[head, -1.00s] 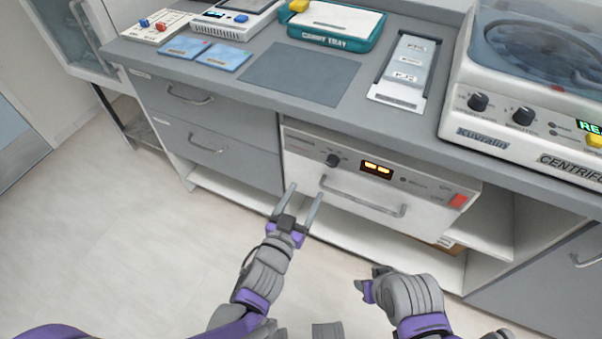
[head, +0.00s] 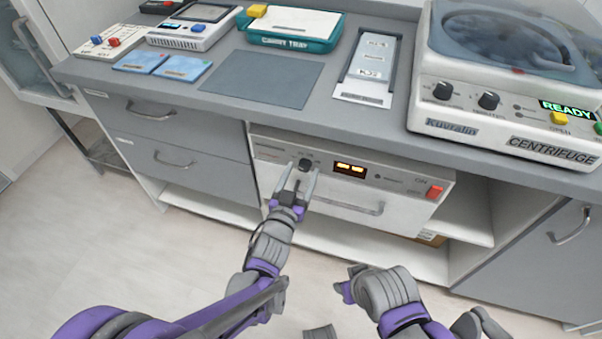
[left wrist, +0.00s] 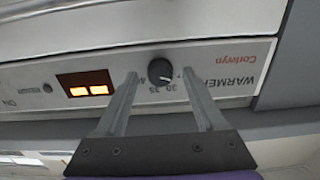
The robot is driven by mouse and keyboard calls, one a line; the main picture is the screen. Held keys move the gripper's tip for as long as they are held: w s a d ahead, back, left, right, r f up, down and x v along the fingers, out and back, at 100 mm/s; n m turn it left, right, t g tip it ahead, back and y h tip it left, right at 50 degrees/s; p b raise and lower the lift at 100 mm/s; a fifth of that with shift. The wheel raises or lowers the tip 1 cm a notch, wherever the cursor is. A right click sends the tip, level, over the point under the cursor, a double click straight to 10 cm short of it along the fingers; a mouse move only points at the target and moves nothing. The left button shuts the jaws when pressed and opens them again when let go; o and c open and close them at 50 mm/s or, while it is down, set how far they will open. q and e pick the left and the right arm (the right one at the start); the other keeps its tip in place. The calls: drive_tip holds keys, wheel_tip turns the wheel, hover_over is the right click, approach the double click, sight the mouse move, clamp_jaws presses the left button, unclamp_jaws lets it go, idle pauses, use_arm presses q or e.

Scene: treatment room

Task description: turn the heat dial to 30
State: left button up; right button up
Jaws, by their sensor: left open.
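The heat dial is a black round knob (head: 305,165) on the white front panel of the warmer (head: 268,150), under the counter. In the left wrist view the dial (left wrist: 160,71) appears upside down, with a pale pointer mark and small numbers around it, among them 30 and 35. My left gripper (head: 297,172) is open, its two fingers pointing at the dial. In the left wrist view its fingertips (left wrist: 160,76) lie on either side of the dial; I cannot tell whether they touch it. My right gripper (head: 345,285) hangs low in front of the cabinet, its fingers unclear.
The warmer has a lit orange display (head: 350,169), a red switch (head: 434,192) and a drawer handle (head: 345,204) below the dial. The counter edge overhangs the panel. A centrifuge (head: 500,120) stands on the counter at right. The floor in front is clear.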

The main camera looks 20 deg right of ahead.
use_arm(q)
drive_tip(key=shift+w, duration=0.1)
clamp_jaws()
idle(0.3)
drive_tip(key=shift+m, duration=0.3)
drive_tip(key=m+p, duration=0.1)
drive_tip(key=m, duration=0.3)
drive_tip(key=shift+m+p, duration=0.7)
drive_tip(key=shift+m, duration=1.3)
unclamp_jaws()
